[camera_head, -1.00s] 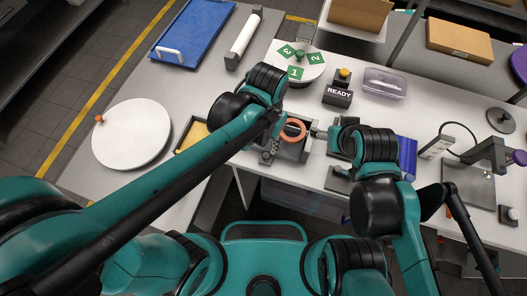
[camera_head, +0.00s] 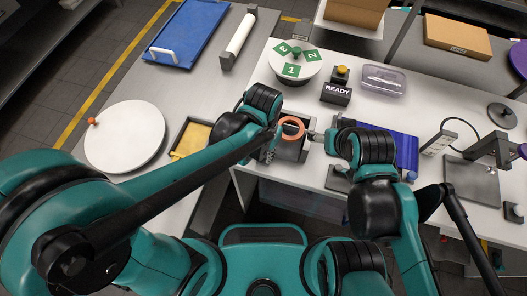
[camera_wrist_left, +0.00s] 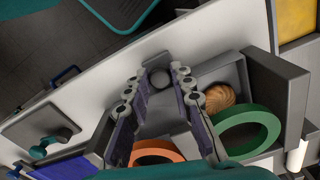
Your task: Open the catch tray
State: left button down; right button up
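The catch tray appears to be the grey tray (camera_wrist_left: 225,72) in the left wrist view, with a round tan biscuit (camera_wrist_left: 218,97) in it. A round grey knob (camera_wrist_left: 160,79) shows between the fingertips of my left gripper (camera_wrist_left: 158,74). The fingers are spread, one on each side of the knob; contact is unclear. An orange ring (camera_wrist_left: 157,152) and a green ring (camera_wrist_left: 246,131) lie nearer the wrist. In the head view the orange ring (camera_head: 292,128) sits at the grey station, and my arm largely hides the left gripper. My right gripper (camera_head: 318,135) is beside the station, its fingers unclear.
A yellow-bottomed tray (camera_head: 192,137) and white disc (camera_head: 125,136) lie left of the station. A blue block (camera_head: 405,150) is at right.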

pick_arm(q)
jog(key=s+a+p, duration=0.2)
jog(key=s+a, duration=0.1)
jog(key=s, duration=0.6)
jog(key=shift+s, duration=0.3)
jog(key=c, duration=1.6)
grip_release()
notch_tip(320, 180, up, 12)
jog(key=shift+w+a, duration=0.1)
jog(key=w+a+f+n+t+b, duration=0.1)
jog(key=w+a+n+t, duration=0.1)
jog(key=a, duration=0.3)
jog(key=w+a+f+n+t+b, duration=0.1)
jog(key=w+a+n+t, duration=0.1)
jog(key=w+a, duration=0.2)
jog(key=w+a+f+n+t+b, duration=0.1)
jog(key=w+a+n+t, duration=0.1)
jog(key=a, duration=0.4)
jog(key=shift+w+n+t, duration=0.3)
jog(key=shift+w+t, duration=0.3)
jog(key=shift+w, duration=0.3)
